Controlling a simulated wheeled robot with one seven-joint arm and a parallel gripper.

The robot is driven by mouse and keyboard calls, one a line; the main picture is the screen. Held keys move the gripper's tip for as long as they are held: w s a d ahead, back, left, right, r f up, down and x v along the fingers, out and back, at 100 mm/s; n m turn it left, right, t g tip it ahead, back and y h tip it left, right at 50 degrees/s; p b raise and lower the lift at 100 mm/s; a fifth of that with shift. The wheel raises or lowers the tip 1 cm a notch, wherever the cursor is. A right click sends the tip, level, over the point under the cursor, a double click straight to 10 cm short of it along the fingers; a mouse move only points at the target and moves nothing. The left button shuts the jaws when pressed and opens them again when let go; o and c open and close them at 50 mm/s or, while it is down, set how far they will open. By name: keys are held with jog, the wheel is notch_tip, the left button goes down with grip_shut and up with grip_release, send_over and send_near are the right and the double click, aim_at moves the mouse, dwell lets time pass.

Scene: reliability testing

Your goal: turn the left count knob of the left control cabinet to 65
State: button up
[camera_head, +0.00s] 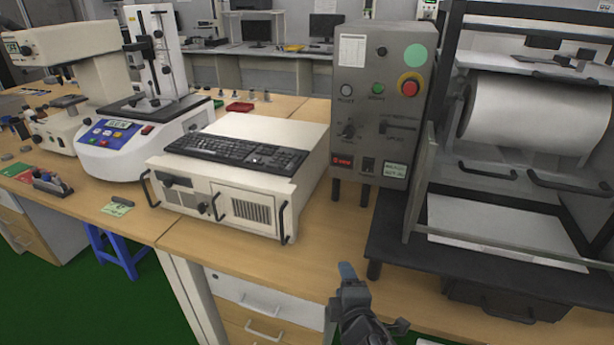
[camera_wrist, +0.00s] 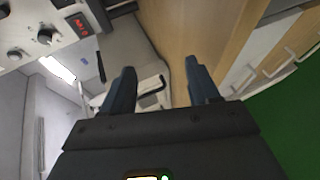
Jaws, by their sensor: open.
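The grey control cabinet (camera_head: 353,84) stands on the bench right of centre in the head view. Its left knob (camera_head: 348,128) is small and dark, on the left of the panel above a red display (camera_head: 342,161). The knob's setting is too small to read. A second dark knob (camera_head: 384,127) sits to its right. My gripper (camera_head: 357,286) is below and in front of the cabinet, apart from it. In the wrist view its two blue-grey fingers (camera_wrist: 160,76) are spread with nothing between them. That view shows a panel with dark knobs (camera_wrist: 45,36) at upper left.
A white box with a black keyboard (camera_head: 235,151) stands left of the cabinet. A black-framed machine with a white roller (camera_head: 540,118) stands close on the right. Wooden drawers (camera_head: 262,328) are below the bench edge. The space before the panel is clear.

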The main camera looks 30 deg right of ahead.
jog(key=w+d+r+n+h, duration=0.1)
jog(key=w+d+r+h, duration=0.15)
jog(key=w, duration=0.25)
jog(key=w+d+r+h, duration=0.1)
jog(key=w+d+r, duration=0.1)
jog(key=w+r, duration=0.3)
jog(key=g+h, duration=0.3)
jog(key=h, duration=0.2)
send_near(347, 135)
jog(key=d, duration=0.1)
jog(key=shift+n, duration=0.3)
jog(key=x, duration=0.8)
jog(key=shift+w+a+p, duration=0.15)
jog(key=shift+w+p, duration=0.1)
jog(key=shift+p, duration=0.15)
jog(key=c, duration=1)
jog(key=shift+c, duration=0.2)
